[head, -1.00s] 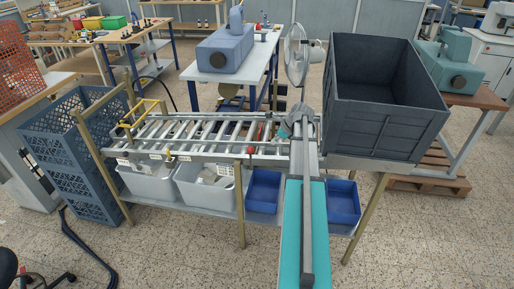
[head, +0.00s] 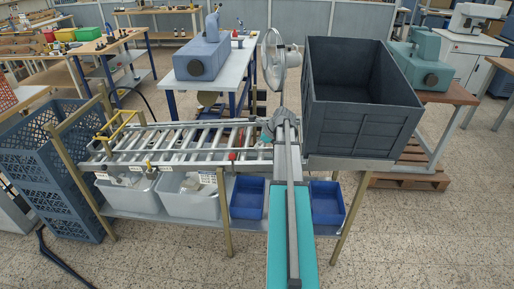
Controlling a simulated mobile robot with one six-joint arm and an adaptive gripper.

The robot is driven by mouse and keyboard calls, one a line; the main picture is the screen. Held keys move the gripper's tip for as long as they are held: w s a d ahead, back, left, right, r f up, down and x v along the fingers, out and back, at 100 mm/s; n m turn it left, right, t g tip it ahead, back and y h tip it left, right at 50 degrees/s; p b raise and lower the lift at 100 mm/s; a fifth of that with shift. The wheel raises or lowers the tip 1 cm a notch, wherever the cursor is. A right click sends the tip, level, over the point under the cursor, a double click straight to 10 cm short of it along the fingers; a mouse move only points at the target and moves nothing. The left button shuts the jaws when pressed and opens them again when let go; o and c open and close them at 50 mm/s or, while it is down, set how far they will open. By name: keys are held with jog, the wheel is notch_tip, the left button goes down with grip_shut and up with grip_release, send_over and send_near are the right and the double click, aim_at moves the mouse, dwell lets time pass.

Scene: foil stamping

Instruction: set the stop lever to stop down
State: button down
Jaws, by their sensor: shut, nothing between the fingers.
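The roller conveyor (head: 185,143) runs across the middle of the head view. A small red part (head: 232,156) shows at its front rail, near its right end. It may be the stop lever's handle, but it is too small to tell its position. My gripper (head: 271,125) is at the far end of my grey arm, over the conveyor's right end, to the right of the red part and apart from it in the picture. It is shut and holds nothing I can see. Its fingertips are small and partly hidden by my arm.
A large dark grey crate (head: 362,133) stands close to the right of my arm. A fan (head: 273,60) stands behind. A yellow frame (head: 118,128) is at the conveyor's left end. White bins (head: 190,201) and blue bins (head: 247,198) sit on the shelf below.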

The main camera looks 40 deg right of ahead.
jog(key=w+a+f+b, duration=0.4)
jog(key=w+f+b, duration=0.3)
jog(key=shift+w+f, duration=0.35)
dwell(0.5)
dwell(0.4)
jog(key=shift+d, duration=0.1)
